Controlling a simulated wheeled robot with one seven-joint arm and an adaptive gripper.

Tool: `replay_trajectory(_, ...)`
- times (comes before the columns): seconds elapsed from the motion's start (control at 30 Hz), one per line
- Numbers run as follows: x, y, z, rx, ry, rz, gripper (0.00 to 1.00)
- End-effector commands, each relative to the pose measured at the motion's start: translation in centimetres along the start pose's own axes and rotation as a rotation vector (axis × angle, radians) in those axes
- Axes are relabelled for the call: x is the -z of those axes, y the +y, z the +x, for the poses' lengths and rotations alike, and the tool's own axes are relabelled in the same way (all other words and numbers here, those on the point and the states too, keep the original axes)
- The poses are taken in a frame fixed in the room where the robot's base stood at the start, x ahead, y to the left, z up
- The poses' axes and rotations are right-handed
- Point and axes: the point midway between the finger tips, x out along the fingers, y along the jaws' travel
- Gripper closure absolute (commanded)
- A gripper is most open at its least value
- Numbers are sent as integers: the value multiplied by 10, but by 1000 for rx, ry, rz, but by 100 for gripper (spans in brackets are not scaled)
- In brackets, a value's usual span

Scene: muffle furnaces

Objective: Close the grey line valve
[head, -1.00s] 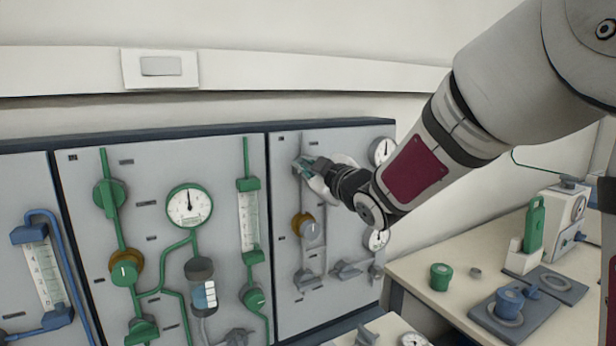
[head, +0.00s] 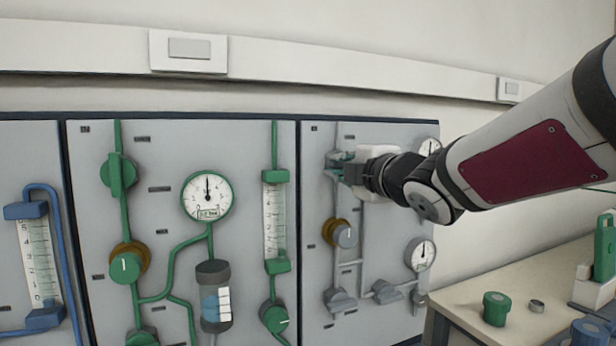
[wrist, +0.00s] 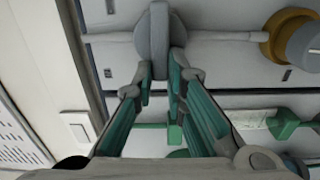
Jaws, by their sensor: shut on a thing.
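The grey line valve (wrist: 153,38) shows in the wrist view as a round grey body with a long grey handle across it. The handle lies across the grey pipe (wrist: 222,36), which runs right to a brass-collared knob. My gripper (wrist: 160,80) is shut on the near end of this handle, one teal-padded finger on each side. In the head view my gripper (head: 343,167) is at the top of the grey-line panel (head: 393,215). There my fingers and wrist hide most of the valve.
Below the valve are a grey knob with a brass collar (head: 346,234) and a lower gauge (head: 420,254). The green-line panel (head: 160,220) stands left. A bench (head: 465,303) with a green pot (head: 496,308) is at lower right.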

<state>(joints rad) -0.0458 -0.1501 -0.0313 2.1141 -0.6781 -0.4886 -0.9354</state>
Motion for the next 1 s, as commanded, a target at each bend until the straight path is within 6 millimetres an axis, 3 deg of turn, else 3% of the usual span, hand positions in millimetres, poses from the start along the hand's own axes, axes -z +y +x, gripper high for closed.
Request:
replay_trajectory(0.6, 0, -3, 0, 4, 1, -39, 100)
replay_trajectory(0.63, 0, -3, 0, 4, 1, -39, 81)
replay_trajectory(0.7, 0, -3, 0, 4, 1, -39, 68)
replay_trajectory(1.0, 0, -1, 0, 1, 0, -38, 68)
